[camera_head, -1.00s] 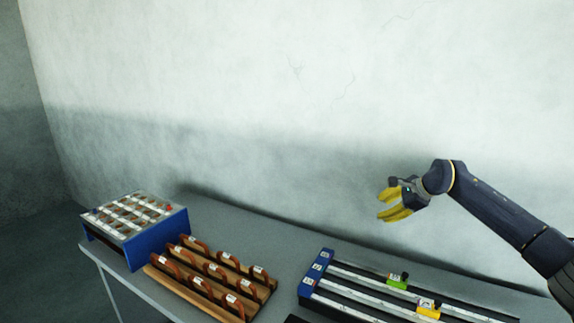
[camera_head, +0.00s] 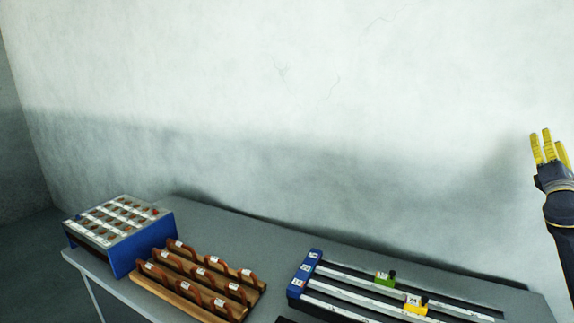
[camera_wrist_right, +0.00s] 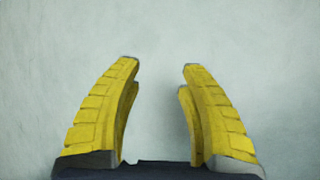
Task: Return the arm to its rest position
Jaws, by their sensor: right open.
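My right gripper (camera_head: 545,146) is at the right edge of the head view, raised above the table with its yellow fingers pointing up. In the right wrist view its two yellow fingers (camera_wrist_right: 160,75) stand apart with nothing between them, and only pale wall shows beyond. The gripper is open and empty, clear of everything on the table. Part of the right arm is cut off by the frame edge. My left gripper is not in view.
On the grey table (camera_head: 235,225) stand a blue box (camera_head: 145,249) with a slotted top, a wooden rack (camera_head: 173,295) with several brown loops, and a blue-ended rail unit (camera_head: 297,287) carrying a green slider (camera_head: 384,280) and a yellow slider (camera_head: 415,304). A pale wall (camera_head: 290,90) rises behind.

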